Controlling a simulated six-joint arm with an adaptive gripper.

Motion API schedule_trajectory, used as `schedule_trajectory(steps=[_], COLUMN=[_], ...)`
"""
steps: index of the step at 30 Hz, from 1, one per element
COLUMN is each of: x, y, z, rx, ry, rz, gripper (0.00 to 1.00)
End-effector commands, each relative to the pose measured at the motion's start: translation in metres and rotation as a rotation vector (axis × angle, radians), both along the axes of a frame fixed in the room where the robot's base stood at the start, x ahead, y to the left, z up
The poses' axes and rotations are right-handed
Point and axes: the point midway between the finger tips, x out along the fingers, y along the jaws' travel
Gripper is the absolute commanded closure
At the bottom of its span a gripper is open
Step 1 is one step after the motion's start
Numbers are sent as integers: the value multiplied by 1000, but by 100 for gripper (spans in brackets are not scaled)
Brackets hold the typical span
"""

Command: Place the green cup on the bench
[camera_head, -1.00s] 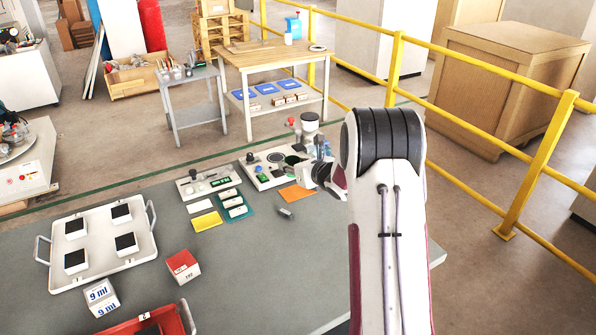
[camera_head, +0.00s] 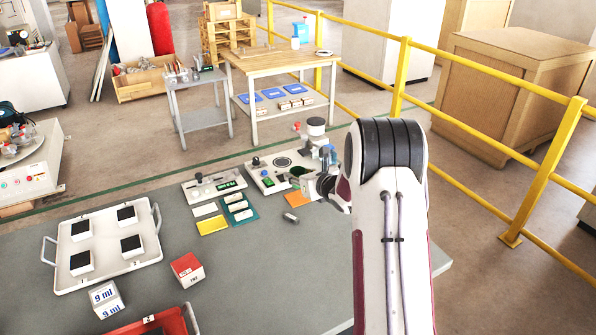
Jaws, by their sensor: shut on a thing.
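My gripper (camera_head: 312,180) is at the right end of the bench, beside the white tester with the round plate. It is small in the view and partly hidden by my own arm. It is shut on the green cup (camera_head: 304,185), of which only a little dark green shows under the fingers, low over the orange sheet. I cannot tell whether the cup touches the surface. The grey bench (camera_head: 250,250) carries the items around it.
The white tester (camera_head: 268,182) and a smaller instrument (camera_head: 213,187) stand behind. An orange sheet (camera_head: 296,198) and a small grey block (camera_head: 290,217) lie near the gripper. A white tray (camera_head: 72,275), a red-and-white box (camera_head: 187,270) and a red bin (camera_head: 150,325) are left. The front middle is clear.

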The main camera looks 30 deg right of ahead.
Motion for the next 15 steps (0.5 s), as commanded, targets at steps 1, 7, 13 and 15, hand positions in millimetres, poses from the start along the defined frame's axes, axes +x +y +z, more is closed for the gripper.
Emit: schedule_trajectory(steps=[1, 7, 13, 15], x=[0, 0, 0, 0], y=[0, 0, 0, 0], z=[-5, -19, -33, -37], rx=[1, 1, 1, 1], ry=[2, 1, 1, 0], rz=[1, 1, 1, 1], gripper=[94, 94, 94, 94])
